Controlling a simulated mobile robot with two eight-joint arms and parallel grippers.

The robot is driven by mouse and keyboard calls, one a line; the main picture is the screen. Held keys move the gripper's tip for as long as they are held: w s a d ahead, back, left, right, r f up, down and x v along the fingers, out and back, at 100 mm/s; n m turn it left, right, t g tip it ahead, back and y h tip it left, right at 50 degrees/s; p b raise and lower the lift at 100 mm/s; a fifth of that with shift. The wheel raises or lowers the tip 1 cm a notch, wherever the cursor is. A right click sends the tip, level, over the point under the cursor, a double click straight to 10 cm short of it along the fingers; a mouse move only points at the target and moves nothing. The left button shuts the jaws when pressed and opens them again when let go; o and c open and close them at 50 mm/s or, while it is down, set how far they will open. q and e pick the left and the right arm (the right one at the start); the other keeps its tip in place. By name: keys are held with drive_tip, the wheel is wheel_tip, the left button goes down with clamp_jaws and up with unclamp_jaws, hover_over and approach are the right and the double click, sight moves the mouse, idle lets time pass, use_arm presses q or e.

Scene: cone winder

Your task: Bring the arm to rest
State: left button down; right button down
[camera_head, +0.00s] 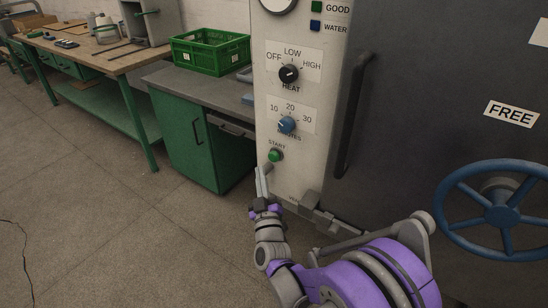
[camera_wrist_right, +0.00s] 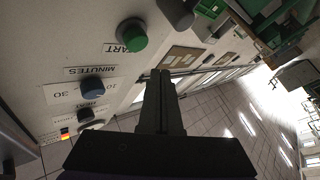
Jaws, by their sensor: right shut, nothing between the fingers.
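My right gripper (camera_head: 262,182) is in front of the lower control panel (camera_head: 290,130) in the head view, its slim fingers pointing up, just below and left of the green START button (camera_head: 276,155). The fingers are shut and empty, and look apart from the button. In the right wrist view the shut gripper (camera_wrist_right: 160,80) shows from behind, with the START button (camera_wrist_right: 132,37) to the upper left of its tips. The purple right arm comes in from the bottom right. My left gripper does not show.
Above START are the blue MINUTES knob (camera_head: 287,124) and black HEAT knob (camera_head: 289,74). A dark door with a bar handle (camera_head: 352,115) and blue handwheel (camera_head: 500,212) stands right. A green cabinet (camera_head: 190,140), green crate (camera_head: 210,52) and workbench (camera_head: 130,60) stand left. The floor at left is mostly clear.

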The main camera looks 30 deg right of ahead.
idle(0.4)
